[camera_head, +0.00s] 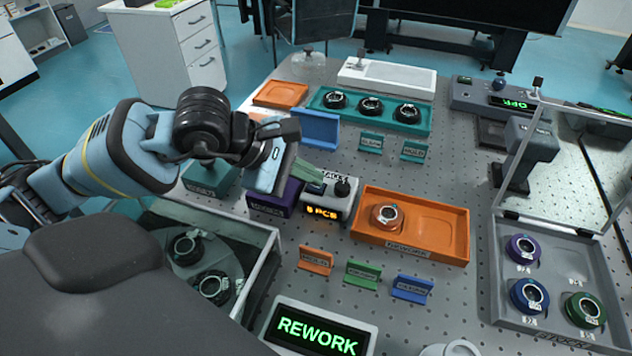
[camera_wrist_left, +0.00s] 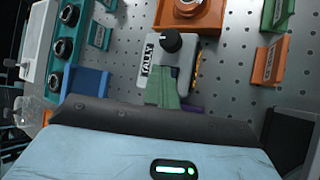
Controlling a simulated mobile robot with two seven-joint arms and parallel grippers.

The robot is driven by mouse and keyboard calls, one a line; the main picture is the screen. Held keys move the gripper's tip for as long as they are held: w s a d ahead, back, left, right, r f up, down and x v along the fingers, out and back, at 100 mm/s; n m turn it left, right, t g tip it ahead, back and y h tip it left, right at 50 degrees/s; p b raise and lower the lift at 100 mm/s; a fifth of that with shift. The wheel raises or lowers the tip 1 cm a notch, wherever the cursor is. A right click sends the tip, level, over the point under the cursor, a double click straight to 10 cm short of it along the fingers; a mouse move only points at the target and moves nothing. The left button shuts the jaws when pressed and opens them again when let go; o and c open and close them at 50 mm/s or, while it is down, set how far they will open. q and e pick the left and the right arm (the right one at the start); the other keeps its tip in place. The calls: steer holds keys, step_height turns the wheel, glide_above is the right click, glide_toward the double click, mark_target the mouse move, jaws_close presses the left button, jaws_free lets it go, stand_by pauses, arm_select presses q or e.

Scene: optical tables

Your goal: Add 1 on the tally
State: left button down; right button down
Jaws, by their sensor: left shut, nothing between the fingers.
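The tally (camera_head: 328,205) is a small pale grey box with a TALLY label, a black knob (camera_head: 342,188) on top and an orange display (camera_head: 322,213). The display seems to read 8 PCS. My left gripper (camera_head: 313,172) is shut and empty, its greenish fingers at the tally's back-left side in the head view. In the left wrist view, the shut fingers (camera_wrist_left: 163,92) overlap the tally (camera_wrist_left: 183,62), below its knob (camera_wrist_left: 171,41). I cannot tell whether they touch the box. My right gripper is not in view.
An orange tray (camera_head: 440,213) with one ringed part stands right of the tally. A purple block (camera_head: 270,195) stands close on its left. Small coloured label stands (camera_head: 362,274) and a REWORK display (camera_head: 318,332) are in front. A teal rack (camera_head: 385,121) is behind.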

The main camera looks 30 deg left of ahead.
mark_target(309, 187)
arm_select(q)
steer(key=shift+r, duration=0.15)
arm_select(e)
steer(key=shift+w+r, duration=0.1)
arm_select(q)
steer(key=shift+r+p, duration=0.4)
steer(key=shift+r, duration=0.25)
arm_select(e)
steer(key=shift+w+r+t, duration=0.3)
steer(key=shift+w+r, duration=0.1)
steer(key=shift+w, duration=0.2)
arm_select(q)
steer(key=shift+r, duration=0.1)
